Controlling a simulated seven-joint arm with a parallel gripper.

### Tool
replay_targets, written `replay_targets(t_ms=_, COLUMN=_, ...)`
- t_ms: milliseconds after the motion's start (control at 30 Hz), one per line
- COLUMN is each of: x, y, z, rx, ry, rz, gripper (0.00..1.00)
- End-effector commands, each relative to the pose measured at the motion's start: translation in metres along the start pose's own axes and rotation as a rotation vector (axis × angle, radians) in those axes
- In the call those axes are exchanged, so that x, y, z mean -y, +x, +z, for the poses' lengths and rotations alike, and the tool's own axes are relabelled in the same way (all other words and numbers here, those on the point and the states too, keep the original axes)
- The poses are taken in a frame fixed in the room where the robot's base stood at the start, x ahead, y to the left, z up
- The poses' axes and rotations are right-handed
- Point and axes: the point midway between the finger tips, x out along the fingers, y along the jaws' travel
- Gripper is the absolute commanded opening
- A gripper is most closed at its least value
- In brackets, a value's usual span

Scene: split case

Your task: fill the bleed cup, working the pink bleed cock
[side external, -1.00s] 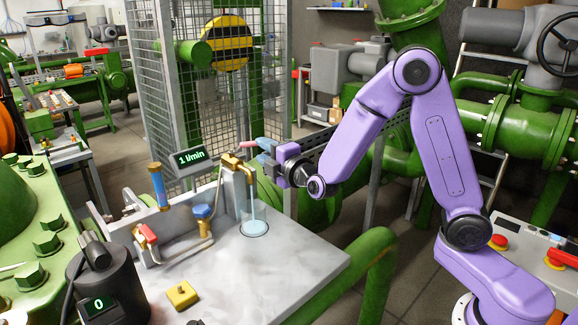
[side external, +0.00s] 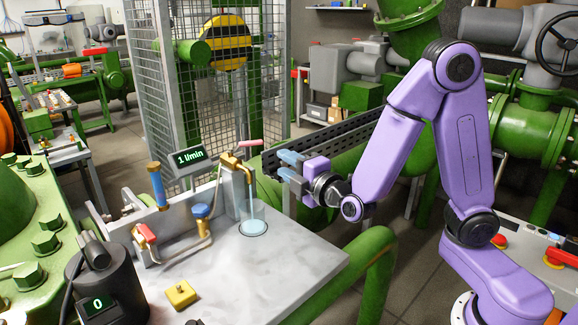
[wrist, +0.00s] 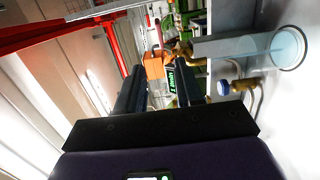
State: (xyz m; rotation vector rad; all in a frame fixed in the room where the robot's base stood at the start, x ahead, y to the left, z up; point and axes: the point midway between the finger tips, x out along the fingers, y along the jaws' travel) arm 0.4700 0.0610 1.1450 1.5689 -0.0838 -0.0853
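The pink bleed cock handle (side external: 249,143) sits on top of the brass spout (side external: 236,163). A thin pale-blue stream (side external: 252,198) runs from the spout down to the bleed cup (side external: 254,228), where pale-blue liquid shows low down. The cup's clear wall and rim are hard to make out. The cup also shows at the upper right in the wrist view (wrist: 289,48). A display (side external: 190,160) reads 1 l/min. My gripper (side external: 279,164) is right of the handle, apart from it. Its fingers are apart and empty, also in the wrist view (wrist: 162,88).
The spout rises beside a grey upright block on a grey bench top (side external: 260,275). A blue-capped valve (side external: 202,212), a red-handled valve (side external: 146,233), a blue tube (side external: 157,186) and a yellow block (side external: 181,294) stand left. A black counter (side external: 105,285) reads 0. A wire-mesh guard (side external: 195,90) stands behind.

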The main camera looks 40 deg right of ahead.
Motion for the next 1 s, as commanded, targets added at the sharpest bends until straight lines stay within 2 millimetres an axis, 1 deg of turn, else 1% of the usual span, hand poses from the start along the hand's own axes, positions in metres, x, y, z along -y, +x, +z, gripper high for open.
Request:
replay_targets(t_ms=367, x=0.0, y=-0.002, z=0.0, rx=0.001, ry=0.0, rz=0.0, gripper=0.36)
replay_targets(t_ms=533, x=-0.001, y=0.001, z=0.004, rx=-0.013, ry=0.002, rz=0.005, gripper=0.36)
replay_targets(t_ms=667, x=-0.004, y=0.009, z=0.015, rx=-0.07, ry=0.009, rz=0.018, gripper=0.36)
replay_targets(t_ms=800, x=-0.006, y=0.017, z=0.031, rx=-0.173, ry=0.014, rz=0.028, gripper=0.36)
replay_targets(t_ms=1000, x=-0.004, y=0.016, z=0.051, rx=-0.305, ry=0.009, rz=0.018, gripper=0.36)
